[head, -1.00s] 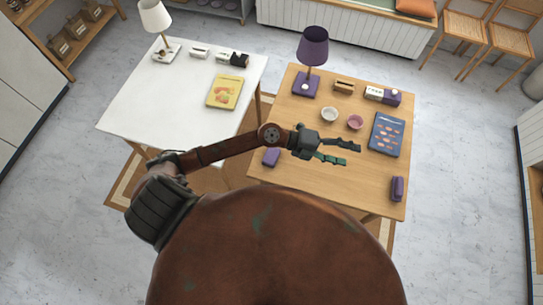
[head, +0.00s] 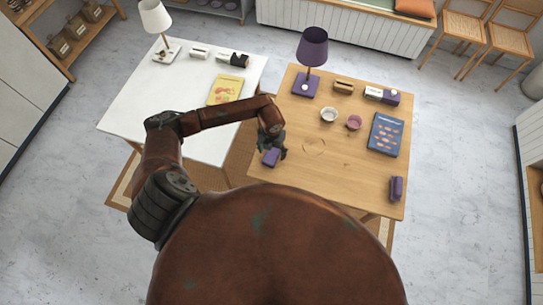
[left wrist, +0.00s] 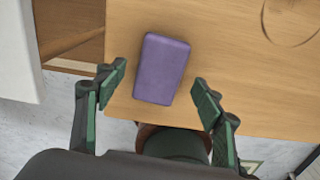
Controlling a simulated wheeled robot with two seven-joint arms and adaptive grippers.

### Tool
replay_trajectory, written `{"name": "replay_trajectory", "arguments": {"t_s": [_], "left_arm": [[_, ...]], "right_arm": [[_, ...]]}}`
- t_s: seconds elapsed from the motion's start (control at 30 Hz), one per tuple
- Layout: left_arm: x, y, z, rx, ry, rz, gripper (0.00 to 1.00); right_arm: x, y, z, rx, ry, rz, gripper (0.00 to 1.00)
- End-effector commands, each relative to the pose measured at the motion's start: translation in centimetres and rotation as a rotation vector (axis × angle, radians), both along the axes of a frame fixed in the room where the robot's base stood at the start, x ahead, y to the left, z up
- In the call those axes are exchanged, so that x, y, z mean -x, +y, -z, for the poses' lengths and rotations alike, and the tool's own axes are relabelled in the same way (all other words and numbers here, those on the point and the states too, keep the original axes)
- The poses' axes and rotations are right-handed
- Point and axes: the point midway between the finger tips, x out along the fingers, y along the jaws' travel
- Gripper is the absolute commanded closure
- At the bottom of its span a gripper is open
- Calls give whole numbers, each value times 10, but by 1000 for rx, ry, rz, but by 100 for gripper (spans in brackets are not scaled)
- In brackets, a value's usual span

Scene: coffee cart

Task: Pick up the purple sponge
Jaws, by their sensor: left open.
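The purple sponge (head: 271,158), a small rounded block, lies at the front left corner of the wooden table (head: 310,179). In the left wrist view the sponge (left wrist: 161,69) lies flat near the table edge, between the two fingers in the picture. My left gripper (head: 273,149) is over it, pointing down, and hides part of it in the head view. In the left wrist view the left gripper (left wrist: 159,82) is open, with a gap on both sides of the sponge. My right gripper is not in view.
Another purple block (head: 396,189) lies at the table's front right. A blue book (head: 386,135), white bowl (head: 329,115), pink bowl (head: 354,122) and purple lamp (head: 312,48) stand farther back. A white table (head: 135,108) adjoins on the left. The wooden table's middle is clear.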

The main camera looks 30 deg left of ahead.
Motion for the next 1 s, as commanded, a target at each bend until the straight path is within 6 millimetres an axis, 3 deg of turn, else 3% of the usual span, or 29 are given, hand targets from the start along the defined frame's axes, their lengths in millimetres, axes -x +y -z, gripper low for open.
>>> {"name": "replay_trajectory", "arguments": {"t_s": [0.2,0.47,1.0], "left_arm": [[1,0,26,3,1,0,38],[1,1,29,2,0,2,38],[0,0,29,2,0,1,74]], "right_arm": [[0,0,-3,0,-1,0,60],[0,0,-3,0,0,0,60],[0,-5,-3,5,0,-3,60]]}}
